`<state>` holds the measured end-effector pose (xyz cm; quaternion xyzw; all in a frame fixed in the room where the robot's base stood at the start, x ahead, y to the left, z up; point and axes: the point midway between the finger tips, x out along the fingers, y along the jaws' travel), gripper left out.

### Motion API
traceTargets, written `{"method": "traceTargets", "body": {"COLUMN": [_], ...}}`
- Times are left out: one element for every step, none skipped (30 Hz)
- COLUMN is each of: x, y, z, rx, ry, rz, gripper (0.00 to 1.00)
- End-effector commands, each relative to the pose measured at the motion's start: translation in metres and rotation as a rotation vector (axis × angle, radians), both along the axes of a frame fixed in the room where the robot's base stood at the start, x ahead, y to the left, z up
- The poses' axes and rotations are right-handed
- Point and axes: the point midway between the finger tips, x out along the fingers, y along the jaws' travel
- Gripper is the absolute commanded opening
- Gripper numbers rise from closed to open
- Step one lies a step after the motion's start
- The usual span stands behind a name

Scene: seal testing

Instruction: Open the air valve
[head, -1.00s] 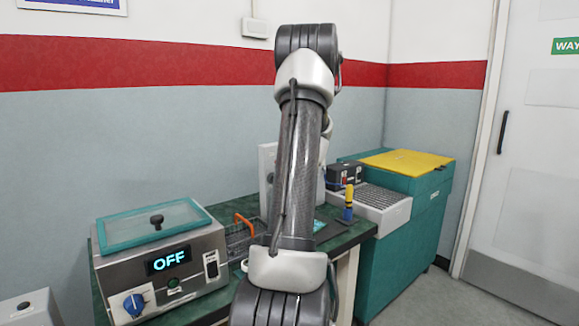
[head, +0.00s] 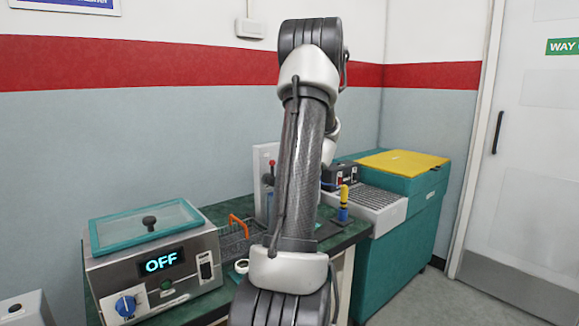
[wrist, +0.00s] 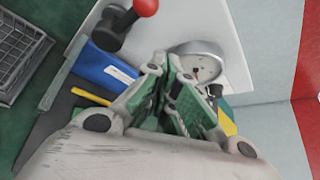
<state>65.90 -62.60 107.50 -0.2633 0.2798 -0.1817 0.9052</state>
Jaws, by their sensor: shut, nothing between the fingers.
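The air valve appears to be the lever with a red ball knob (wrist: 145,7) on a dark body, at the top of the wrist view on a white panel (wrist: 190,22). In the head view its red knob (head: 271,162) shows just left of my arm, in front of the upright white panel. My gripper (wrist: 178,90) is shut and empty in the wrist view, below and right of the knob and apart from it in the picture. In the head view my arm hides the gripper.
A round gauge (wrist: 197,64) sits just beyond my fingers. A blue block (wrist: 100,68) lies left of them, near a wire basket (wrist: 20,50). In the head view, a bath with an "OFF" display (head: 155,262) stands left and a teal cabinet (head: 415,225) right.

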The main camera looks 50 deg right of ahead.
Motion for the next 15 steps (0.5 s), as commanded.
{"method": "traceTargets", "body": {"x": [-0.010,-0.015,-0.021,-0.025,-0.029,-0.033,-0.036,-0.039,-0.042,-0.044,-0.045,-0.046,-0.047,-0.048,-0.048], "y": [0.007,0.012,0.017,0.021,0.024,0.029,0.031,0.033,0.036,0.038,0.039,0.041,0.042,0.042,0.043], "z": [0.000,0.001,0.001,0.002,0.002,0.003,0.004,0.004,0.004,0.004,0.004,0.004,0.004,0.004,0.004], "rx": [0.002,0.002,0.002,0.002,0.002,0.002,0.001,0.001,0.002,0.002,0.002,0.002,0.002,0.002,0.002], "ry": [0.001,0.000,0.001,0.002,0.001,0.001,0.001,0.001,0.002,0.002,0.002,0.002,0.002,0.002,0.002], "rz": [-0.004,-0.005,-0.004,-0.004,-0.004,-0.004,-0.003,-0.003,-0.003,-0.003,-0.004,-0.004,-0.003,-0.003,-0.003], "gripper": [0.00,0.00,0.00,0.00,0.00,0.00,0.00,0.00,0.00,0.00,0.00,0.00,0.00,0.00,0.00]}}
